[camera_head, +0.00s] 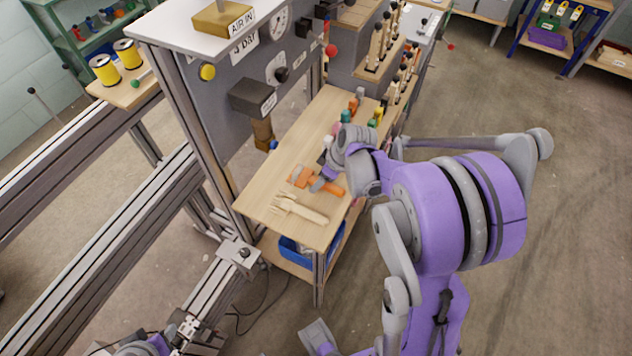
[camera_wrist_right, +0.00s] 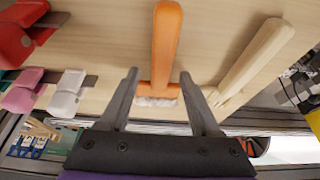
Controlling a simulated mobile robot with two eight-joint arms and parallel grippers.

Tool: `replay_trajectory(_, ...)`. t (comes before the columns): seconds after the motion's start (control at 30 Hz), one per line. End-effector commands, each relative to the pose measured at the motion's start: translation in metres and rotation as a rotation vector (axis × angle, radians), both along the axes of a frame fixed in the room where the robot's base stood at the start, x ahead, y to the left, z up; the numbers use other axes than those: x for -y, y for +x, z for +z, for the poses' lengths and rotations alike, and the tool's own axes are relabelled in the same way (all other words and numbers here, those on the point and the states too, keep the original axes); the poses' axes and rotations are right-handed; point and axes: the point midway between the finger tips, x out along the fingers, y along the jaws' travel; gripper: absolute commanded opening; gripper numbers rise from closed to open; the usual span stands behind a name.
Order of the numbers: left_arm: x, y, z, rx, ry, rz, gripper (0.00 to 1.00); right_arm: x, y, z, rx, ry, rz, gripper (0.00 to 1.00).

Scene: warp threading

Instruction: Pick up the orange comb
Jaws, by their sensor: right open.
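The orange comb (camera_head: 334,188) lies on the wooden tabletop, partly hidden by my right gripper (camera_head: 319,183). In the right wrist view the orange comb (camera_wrist_right: 165,45) has a long handle running toward the top and a wider end with pale teeth. My right gripper (camera_wrist_right: 159,76) is open. Its two fingers stand on either side of the comb's lower handle and toothed end, with a gap showing on both sides. Whether the fingertips are level with the comb is hard to tell. My left gripper cannot be made out.
A pale wooden fork-like comb (camera_head: 300,208) lies beside the orange one, and shows right of it in the wrist view (camera_wrist_right: 252,58). Red (camera_wrist_right: 22,35), pink and white clip-like items lie to the left there. A grey machine panel (camera_head: 240,110) rises behind the tabletop (camera_head: 262,190).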

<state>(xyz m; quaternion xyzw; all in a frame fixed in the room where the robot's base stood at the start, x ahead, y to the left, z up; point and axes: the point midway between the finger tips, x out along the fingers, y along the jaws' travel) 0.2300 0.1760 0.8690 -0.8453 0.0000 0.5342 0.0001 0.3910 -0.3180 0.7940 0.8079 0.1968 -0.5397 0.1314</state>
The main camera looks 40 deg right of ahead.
Motion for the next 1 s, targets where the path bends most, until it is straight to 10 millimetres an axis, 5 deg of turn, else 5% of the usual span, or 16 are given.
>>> replay_trajectory(0.63, 0.0000, -0.0008, -0.0047, -0.002, 0.000, 0.000, 0.50, 0.0001, -0.0003, -0.0045, 0.000, 0.000, 0.000, 0.64)
replay_trajectory(1.0, 0.0000, -0.0006, -0.0038, -0.001, 0.000, 0.000, 0.50, 0.0001, -0.0002, -0.0036, 0.000, 0.000, 0.000, 0.00)
